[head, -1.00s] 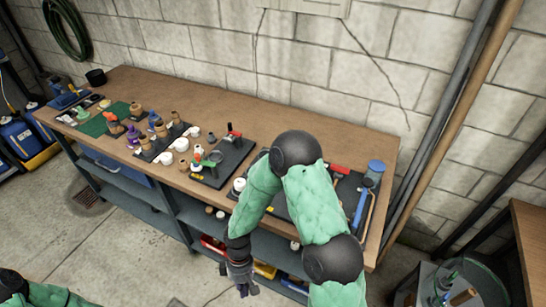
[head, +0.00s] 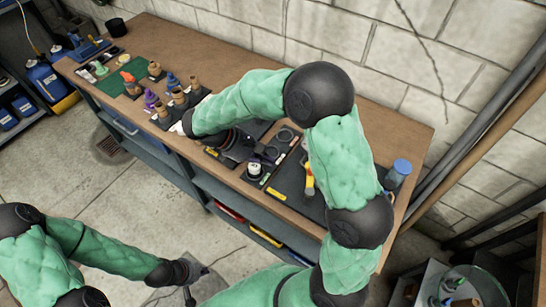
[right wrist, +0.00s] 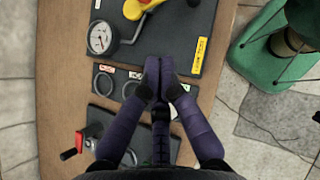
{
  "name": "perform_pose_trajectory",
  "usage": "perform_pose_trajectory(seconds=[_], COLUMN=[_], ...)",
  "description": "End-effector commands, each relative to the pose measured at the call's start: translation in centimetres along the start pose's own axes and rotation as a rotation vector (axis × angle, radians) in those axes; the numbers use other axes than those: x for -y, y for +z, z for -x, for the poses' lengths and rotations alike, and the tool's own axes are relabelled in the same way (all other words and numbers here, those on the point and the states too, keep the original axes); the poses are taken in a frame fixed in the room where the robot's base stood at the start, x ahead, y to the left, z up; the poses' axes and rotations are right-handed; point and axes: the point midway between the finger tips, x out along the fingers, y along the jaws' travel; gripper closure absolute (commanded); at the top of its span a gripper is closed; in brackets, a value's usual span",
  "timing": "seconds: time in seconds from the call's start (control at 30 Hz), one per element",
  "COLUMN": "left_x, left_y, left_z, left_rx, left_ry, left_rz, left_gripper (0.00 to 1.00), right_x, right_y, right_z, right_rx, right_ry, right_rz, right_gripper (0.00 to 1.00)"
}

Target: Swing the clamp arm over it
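A clamp with a red handle (right wrist: 72,152) stands on a black board (right wrist: 150,150) at the lower left of the right wrist view. In the head view my right arm hides it. My right gripper (right wrist: 159,66) has its two purple fingers together with nothing seen between them. It is over the bench, past the clamp board, near a small panel with two rings (right wrist: 133,89). In the head view my right gripper (head: 264,156) is partly hidden. My left gripper (head: 192,284) hangs over the floor in front of the bench; its fingers are too unclear to read.
A board (right wrist: 180,45) carries a round gauge (right wrist: 101,38) and a red-and-yellow valve.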

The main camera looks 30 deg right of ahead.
Motion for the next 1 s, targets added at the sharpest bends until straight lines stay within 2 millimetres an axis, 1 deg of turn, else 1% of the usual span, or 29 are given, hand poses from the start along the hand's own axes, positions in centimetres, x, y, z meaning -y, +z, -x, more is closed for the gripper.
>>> perform_pose_trajectory(seconds=[0.03,0.1,0.43,0.5,0.7,0.83,1.0], left_x=[0.1,0.2,0.7,0.8,0.9,0.9,0.9], left_y=[0.0,0.0,-0.1,-0.1,-0.1,-0.1,-0.1], left_z=[-0.4,-0.7,-2.0,-2.2,-2.5,-2.5,-2.5], left_rx=[0.0,0.0,0.0,0.0,0.0,0.0,0.0], left_ry=[0.0,0.0,0.0,0.0,0.0,0.0,0.0], left_rz=[0.0,0.0,0.0,0.0,0.0,0.0,0.0], left_gripper=[1.0,1.0,1.0,1.0,1.0,1.0,1.0], right_x=[0.1,0.1,0.1,0.1,0.1,0.1,0.1], right_y=[-0.1,-0.1,-0.1,0.8,2.2,2.7,2.7], right_z=[-1.1,-2.4,-8.5,-9.2,-10.6,-10.9,-11.0], right_rx=[0.0,0.001,-0.001,-0.004,-0.003,-0.003,-0.003], right_ry=[-0.004,-0.004,-0.004,-0.004,-0.003,-0.002,-0.002], right_rz=[0.0,0.0,-0.001,-0.004,-0.001,-0.001,0.0], right_gripper=[1.0,1.0,1.0,1.0,1.0,1.0,1.0])
